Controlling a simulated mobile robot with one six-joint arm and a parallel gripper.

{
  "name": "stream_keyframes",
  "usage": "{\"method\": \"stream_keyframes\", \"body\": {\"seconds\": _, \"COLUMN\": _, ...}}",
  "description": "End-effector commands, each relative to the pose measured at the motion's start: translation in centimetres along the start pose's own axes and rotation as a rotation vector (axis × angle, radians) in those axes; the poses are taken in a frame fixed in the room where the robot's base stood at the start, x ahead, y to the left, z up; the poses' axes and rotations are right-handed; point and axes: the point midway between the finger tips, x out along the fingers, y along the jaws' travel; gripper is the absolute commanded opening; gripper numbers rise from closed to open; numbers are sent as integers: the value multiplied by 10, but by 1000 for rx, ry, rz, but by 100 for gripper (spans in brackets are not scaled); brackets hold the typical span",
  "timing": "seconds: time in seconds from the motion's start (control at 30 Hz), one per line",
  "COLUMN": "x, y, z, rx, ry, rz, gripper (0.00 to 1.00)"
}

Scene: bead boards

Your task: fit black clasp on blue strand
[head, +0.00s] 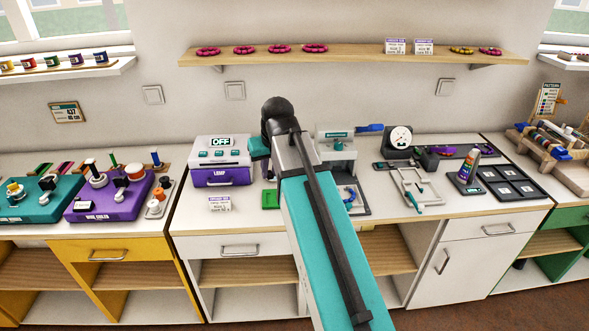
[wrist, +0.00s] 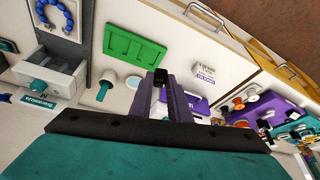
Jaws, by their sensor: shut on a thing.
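The black clasp (wrist: 160,77) is a small dark block at the fingertips of my gripper (wrist: 163,84) in the wrist view. The gripper is shut on it and holds it above the counter. The blue strand (wrist: 70,14) lies curved on a white board on a grey mat, at the wrist view's top left, apart from the clasp. In the head view the blue strand (head: 349,194) shows just right of my arm, partly hidden. The fingertips and clasp cannot be made out in the head view.
A green tray (wrist: 128,46) lies beside the clasp in the wrist view. A white press (wrist: 50,83) stands near the strand. A white and purple box (head: 220,160) reading OFF stands left of my arm. A small sign (head: 219,204) stands near the counter's front edge.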

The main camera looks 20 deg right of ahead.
Motion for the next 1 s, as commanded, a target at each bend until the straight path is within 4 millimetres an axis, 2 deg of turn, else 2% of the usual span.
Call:
{"method": "stream_keyframes", "body": {"seconds": 0.03, "x": -4, "y": -16, "z": 1, "rx": -10, "ry": 2, "rz": -3, "gripper": 0}}
{"method": "stream_keyframes", "body": {"seconds": 0.1, "x": -8, "y": -32, "z": 3, "rx": -15, "ry": 2, "rz": -6, "gripper": 0}}
{"method": "stream_keyframes", "body": {"seconds": 0.3, "x": -16, "y": -61, "z": 9, "rx": -24, "ry": 0, "rz": -9, "gripper": 0}}
{"method": "stream_keyframes", "body": {"seconds": 0.43, "x": -17, "y": -67, "z": 10, "rx": -25, "ry": 0, "rz": -9, "gripper": 0}}
{"method": "stream_keyframes", "body": {"seconds": 1.0, "x": -19, "y": -67, "z": 16, "rx": -25, "ry": -1, "rz": -10, "gripper": 0}}
